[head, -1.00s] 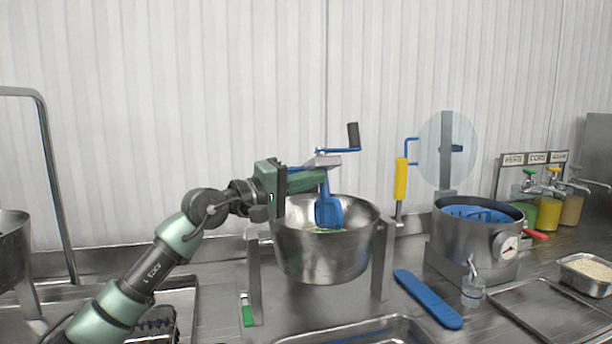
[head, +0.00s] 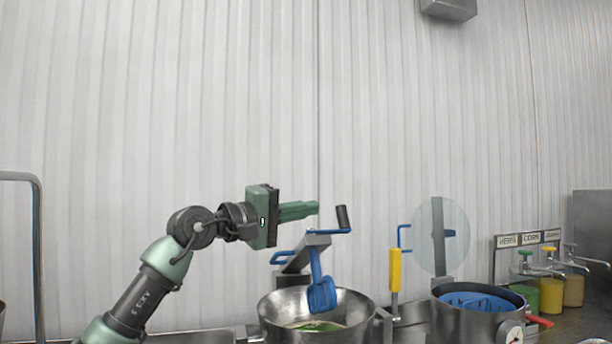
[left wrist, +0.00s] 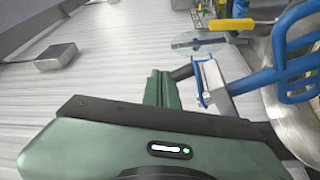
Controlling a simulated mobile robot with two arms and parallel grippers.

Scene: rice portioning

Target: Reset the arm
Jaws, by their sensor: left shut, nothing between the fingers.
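My left arm comes in from the left in the head view. Its green left gripper (head: 300,210) is shut and empty, level in the air above the back left of the steel mixing bowl (head: 270,314). In the left wrist view the shut fingers (left wrist: 161,88) show from behind. A blue stirring paddle (head: 321,293) with a crank handle (head: 342,217) stands tilted over the bowl, just right of and below the gripper. In the head view the fingertips are close to the crank; I cannot tell whether they touch. My right gripper is not in view.
A steel pot (head: 459,325) with blue inside stands to the right, by a yellow handle (head: 395,269) and a round clear disc (head: 440,237). Dispensers with green and yellow contents (head: 550,295) stand further right. The air before the wall is free.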

